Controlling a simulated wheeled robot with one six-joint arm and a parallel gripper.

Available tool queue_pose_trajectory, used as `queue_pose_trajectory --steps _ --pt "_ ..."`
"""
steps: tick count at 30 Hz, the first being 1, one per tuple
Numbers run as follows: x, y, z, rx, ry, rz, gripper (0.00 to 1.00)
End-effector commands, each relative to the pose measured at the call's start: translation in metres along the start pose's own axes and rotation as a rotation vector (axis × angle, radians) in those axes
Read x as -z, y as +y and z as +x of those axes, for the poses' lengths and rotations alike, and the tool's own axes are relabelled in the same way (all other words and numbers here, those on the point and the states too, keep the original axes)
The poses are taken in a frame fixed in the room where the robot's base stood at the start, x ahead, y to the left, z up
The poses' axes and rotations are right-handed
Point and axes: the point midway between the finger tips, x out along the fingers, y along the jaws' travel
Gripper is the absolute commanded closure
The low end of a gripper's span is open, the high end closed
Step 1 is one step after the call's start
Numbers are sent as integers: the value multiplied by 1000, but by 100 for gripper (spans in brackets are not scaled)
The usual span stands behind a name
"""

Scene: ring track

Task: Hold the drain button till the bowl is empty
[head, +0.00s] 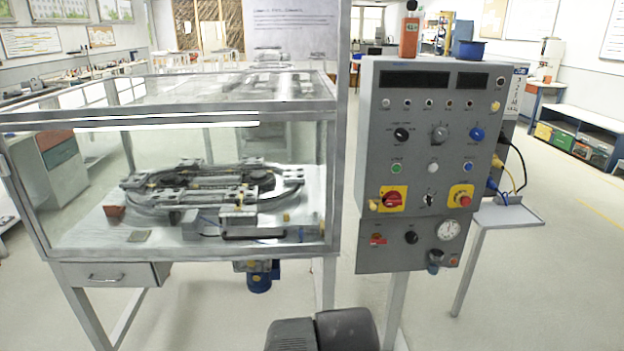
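A grey control panel (385,245) stands upright right of centre. At its lower right, below a round white gauge (449,230), hangs a small dark bluish bowl (436,258). The bowl's contents and any drain button under it are too small to make out. My gripper is not in view. Only dark rounded parts, likely my own arm, show at the bottom edge, below and left of the panel, apart from the bowl.
A glass-walled cabinet with a ring track (215,185) fills the left. A blue motor (259,280) hangs beneath it. A small side shelf (510,214) with cables stands right of the panel. An orange bottle (410,36) and a blue pot (471,50) sit on the panel.

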Motion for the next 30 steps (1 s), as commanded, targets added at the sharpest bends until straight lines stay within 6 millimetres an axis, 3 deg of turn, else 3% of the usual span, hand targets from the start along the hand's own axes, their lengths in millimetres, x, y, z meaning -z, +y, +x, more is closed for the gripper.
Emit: queue_pose_trajectory --steps 1,3,30 --pt "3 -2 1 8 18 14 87" --pt "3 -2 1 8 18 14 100" --pt "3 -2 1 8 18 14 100"
